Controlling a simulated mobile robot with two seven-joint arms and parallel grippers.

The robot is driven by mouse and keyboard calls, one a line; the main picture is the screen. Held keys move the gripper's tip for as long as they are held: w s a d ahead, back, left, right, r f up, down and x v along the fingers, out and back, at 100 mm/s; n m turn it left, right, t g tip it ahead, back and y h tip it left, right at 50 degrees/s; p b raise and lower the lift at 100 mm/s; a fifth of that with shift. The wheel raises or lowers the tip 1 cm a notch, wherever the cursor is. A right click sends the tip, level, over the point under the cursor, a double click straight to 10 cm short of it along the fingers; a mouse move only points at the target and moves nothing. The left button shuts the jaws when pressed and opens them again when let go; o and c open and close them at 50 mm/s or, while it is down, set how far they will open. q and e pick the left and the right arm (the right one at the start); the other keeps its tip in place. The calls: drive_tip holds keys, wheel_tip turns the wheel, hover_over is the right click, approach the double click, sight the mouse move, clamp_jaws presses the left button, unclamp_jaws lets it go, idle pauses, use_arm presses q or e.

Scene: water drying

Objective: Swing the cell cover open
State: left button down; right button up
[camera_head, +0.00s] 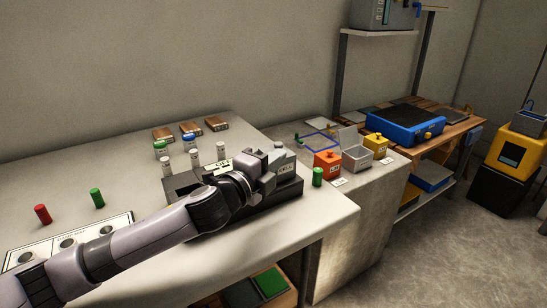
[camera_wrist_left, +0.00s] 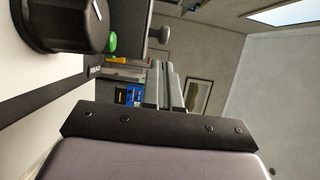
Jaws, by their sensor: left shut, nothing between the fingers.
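A dark instrument (camera_head: 283,192) sits near the table's front edge. A grey block labelled CELL (camera_head: 285,168) is at its right end, and my arm and gripper hide much of the rest. I cannot tell whether the cell cover is open or closed. My left gripper (camera_head: 266,172) is over the instrument, just left of the CELL block. In the left wrist view its fingers (camera_wrist_left: 165,85) are together and empty. A large black round part (camera_wrist_left: 68,22) and a small grey knob (camera_wrist_left: 160,34) show beyond in that view. My right gripper is out of view.
Several capped vials (camera_head: 194,157) stand behind the instrument, with brown blocks (camera_head: 190,128) further back. A red vial (camera_head: 42,213) and green vials (camera_head: 97,197) stand at left; another green one (camera_head: 318,176) is right of the instrument. Orange (camera_head: 327,163) and yellow (camera_head: 376,145) containers stand on the side counter.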

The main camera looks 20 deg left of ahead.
use_arm(q)
drive_tip(key=shift+w+a, duration=0.55)
drive_tip(key=shift+w, duration=0.35)
